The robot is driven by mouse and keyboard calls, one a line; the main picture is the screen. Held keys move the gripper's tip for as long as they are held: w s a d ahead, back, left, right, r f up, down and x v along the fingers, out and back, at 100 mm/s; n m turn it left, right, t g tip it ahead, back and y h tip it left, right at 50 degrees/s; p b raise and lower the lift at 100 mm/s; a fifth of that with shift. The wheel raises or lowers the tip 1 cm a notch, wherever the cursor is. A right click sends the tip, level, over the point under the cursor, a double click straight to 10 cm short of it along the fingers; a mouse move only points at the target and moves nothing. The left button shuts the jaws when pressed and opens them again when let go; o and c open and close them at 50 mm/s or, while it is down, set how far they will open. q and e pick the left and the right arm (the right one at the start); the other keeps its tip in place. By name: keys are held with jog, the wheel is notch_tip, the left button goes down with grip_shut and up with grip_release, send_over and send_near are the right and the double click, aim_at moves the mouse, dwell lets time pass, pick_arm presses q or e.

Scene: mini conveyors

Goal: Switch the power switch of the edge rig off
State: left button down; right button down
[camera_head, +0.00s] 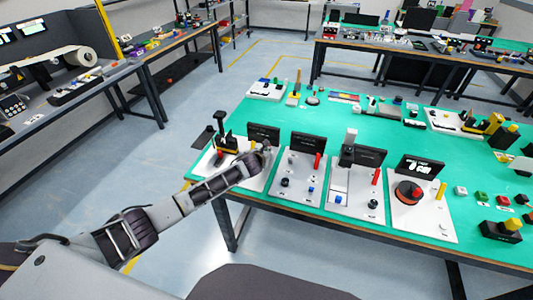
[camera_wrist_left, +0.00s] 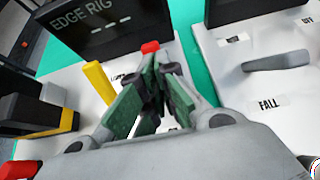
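The edge rig (camera_head: 198,170) is the leftmost white board on the green table's near edge, with a black display (camera_wrist_left: 88,28) reading EDGE RIG. In the left wrist view, a yellow bar (camera_wrist_left: 99,82) stands below the display, and a small red part (camera_wrist_left: 150,47) shows just beyond my fingertips. I cannot tell which part is the power switch; my fingers hide some of the board. My left gripper (camera_head: 266,153) is over the board's right side, and it also shows in the left wrist view (camera_wrist_left: 158,72). Its fingertips are together, with nothing visible held. My right gripper is out of view.
A neighbouring board with a grey lever (camera_wrist_left: 278,62) and a FALL label stands close on the right. A black-and-yellow block (camera_wrist_left: 40,112) is at the left of the wrist view.

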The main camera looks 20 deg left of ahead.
pick_arm(q)
jog(key=shift+s+a+f, duration=0.3)
jog(key=shift+s+f, duration=0.05)
jog(key=shift+f, duration=0.1)
jog(key=shift+s+d, duration=0.1)
jog(key=shift+d, duration=0.1)
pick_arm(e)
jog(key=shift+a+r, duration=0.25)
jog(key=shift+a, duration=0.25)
pick_arm(q)
jog(key=shift+s+r+p, duration=0.1)
jog(key=shift+p, duration=0.35)
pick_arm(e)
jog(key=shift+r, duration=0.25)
